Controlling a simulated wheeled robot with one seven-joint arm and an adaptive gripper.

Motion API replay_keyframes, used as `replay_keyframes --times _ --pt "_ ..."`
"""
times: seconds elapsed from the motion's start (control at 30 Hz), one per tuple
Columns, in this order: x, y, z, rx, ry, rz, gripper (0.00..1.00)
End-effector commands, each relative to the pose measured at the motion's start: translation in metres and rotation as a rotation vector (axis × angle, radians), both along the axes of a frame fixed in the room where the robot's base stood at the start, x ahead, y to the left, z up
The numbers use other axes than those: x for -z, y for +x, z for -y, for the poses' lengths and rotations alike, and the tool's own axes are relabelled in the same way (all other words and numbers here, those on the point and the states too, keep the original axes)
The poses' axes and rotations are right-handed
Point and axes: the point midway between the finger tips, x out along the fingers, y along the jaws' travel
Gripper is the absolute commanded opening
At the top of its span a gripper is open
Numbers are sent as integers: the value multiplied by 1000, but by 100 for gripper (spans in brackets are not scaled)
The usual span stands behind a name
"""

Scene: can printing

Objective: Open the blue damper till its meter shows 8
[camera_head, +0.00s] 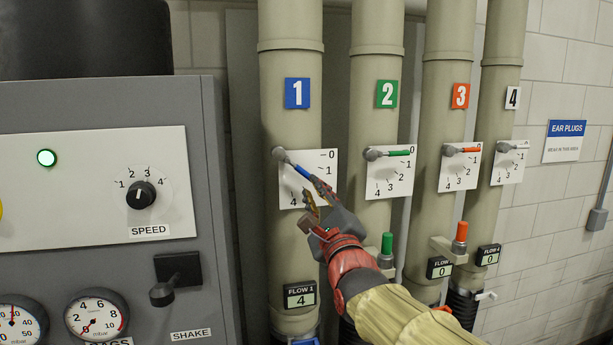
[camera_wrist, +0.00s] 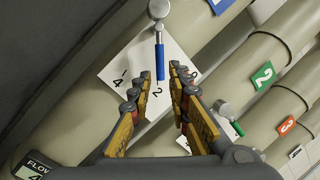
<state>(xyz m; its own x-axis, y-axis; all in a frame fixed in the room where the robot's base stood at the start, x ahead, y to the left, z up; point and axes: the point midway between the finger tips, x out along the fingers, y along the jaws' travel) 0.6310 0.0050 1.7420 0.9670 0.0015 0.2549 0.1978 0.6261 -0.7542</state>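The blue damper's lever (camera_head: 301,171) is on the pipe marked 1, pivoted at the plate's upper left corner. It slants down to the right, away from the 0 mark, and its blue handle (camera_wrist: 160,62) points toward the 2 in the wrist view. The Flow 1 meter (camera_head: 300,296) reads 4. My gripper (camera_head: 318,198) is in front of the dial plate's lower right and hides part of it. In the wrist view my gripper (camera_wrist: 158,82) is open, with the handle's end between or just beyond the fingertips; contact cannot be told.
Green (camera_head: 399,153), orange (camera_head: 469,150) and white (camera_head: 514,147) damper levers lie level near 0 on the pipes to the right. A grey control panel (camera_head: 100,262) with a speed knob stands at left. Green (camera_head: 387,243) and orange (camera_head: 461,231) upright knobs are near my arm.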

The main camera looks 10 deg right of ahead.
Motion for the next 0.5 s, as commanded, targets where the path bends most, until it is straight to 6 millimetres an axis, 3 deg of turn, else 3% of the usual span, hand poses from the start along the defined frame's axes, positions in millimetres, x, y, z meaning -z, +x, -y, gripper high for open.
replay_keyframes --times 0.5 --pt "-17 61 0 -1 7 -3 19"
